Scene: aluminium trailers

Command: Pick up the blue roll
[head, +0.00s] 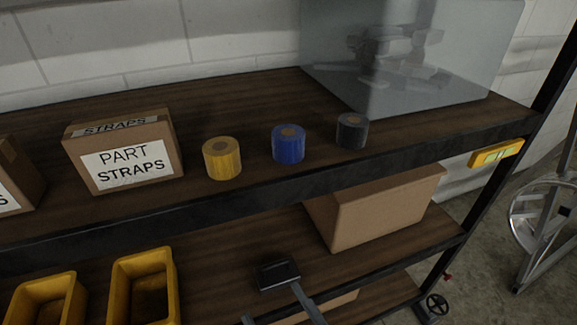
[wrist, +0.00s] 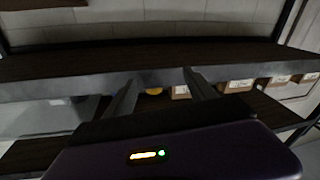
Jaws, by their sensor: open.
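The blue roll (head: 288,144) stands upright on the top shelf in the head view, near the shelf's front edge. A yellow roll (head: 222,158) stands to its left and a black roll (head: 352,131) to its right, both apart from it. My gripper (wrist: 161,75) shows in the wrist view with its two grey fingers spread and nothing held between them. I cannot make out the blue roll in the wrist view. The fingers point toward a dark shelf edge, and a small yellow thing (wrist: 154,91) shows beyond them.
A cardboard box labelled part straps (head: 124,152) stands left of the rolls. A translucent grey case (head: 410,50) stands behind them at right. The lower shelf holds yellow bins (head: 145,290) and a plain cardboard box (head: 378,207). A yellow device (head: 496,153) sits at the shelf's right end.

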